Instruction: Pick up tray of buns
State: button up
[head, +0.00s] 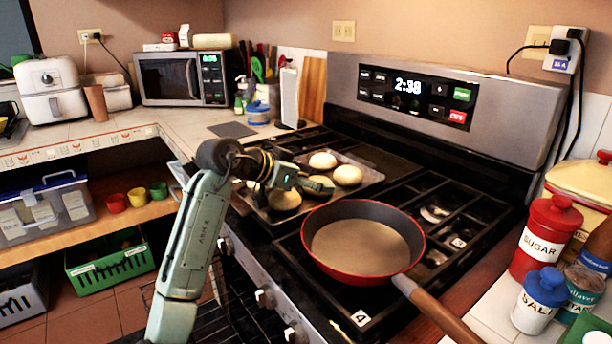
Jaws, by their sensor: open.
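The tray of buns (368,176) is a dark metal sheet lying on the left part of the stovetop. Several pale round buns (348,175) sit on it. My arm reaches in from the bottom and bends over the tray's near left part. My gripper (325,187) is open above the tray, close to the buns, pointing right. My arm and gripper hide part of the tray and some of the buns. I cannot tell whether the fingers touch a bun or the tray.
A red-rimmed frying pan (362,240) stands just right of the tray, its wooden handle pointing toward the lower right. A sugar canister (546,237) and a salt jar (539,300) stand on the right counter. A microwave (183,78) is at the back left.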

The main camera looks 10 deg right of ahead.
jog(key=shift+w+d+f, duration=0.1)
jog(key=shift+d+f, duration=0.1)
jog(key=shift+d, duration=0.05)
jog(key=shift+c, duration=0.3)
jog(key=shift+r, duration=0.15)
grip_shut()
dwell(0.4)
jog(key=shift+r, duration=0.1)
